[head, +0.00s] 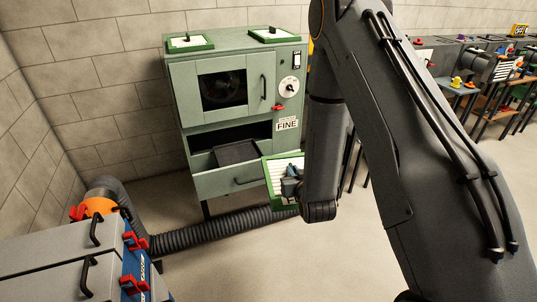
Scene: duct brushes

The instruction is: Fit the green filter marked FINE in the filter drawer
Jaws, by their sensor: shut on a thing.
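My gripper (291,186) is shut on a green-framed filter (268,176) with white pleats. It holds the filter tilted up, just right of the open drawer's front. My arm hides the filter's right side, and I cannot read a marking on it. The filter drawer (228,180) is pulled out of the pale green cabinet (186,98). A dark grey flat piece (237,152) shows in the drawer; I cannot tell whether it is a filter or the drawer's floor. A plate on the cabinet (287,124) reads FINE. Two more green-framed filters lie on top, left (190,43) and right (271,34).
A black corrugated hose (220,224) runs along the floor below the drawer to an orange fitting (100,206). A grey and blue unit (60,270) with red latches stands front left. Cluttered benches (465,75) stand at right.

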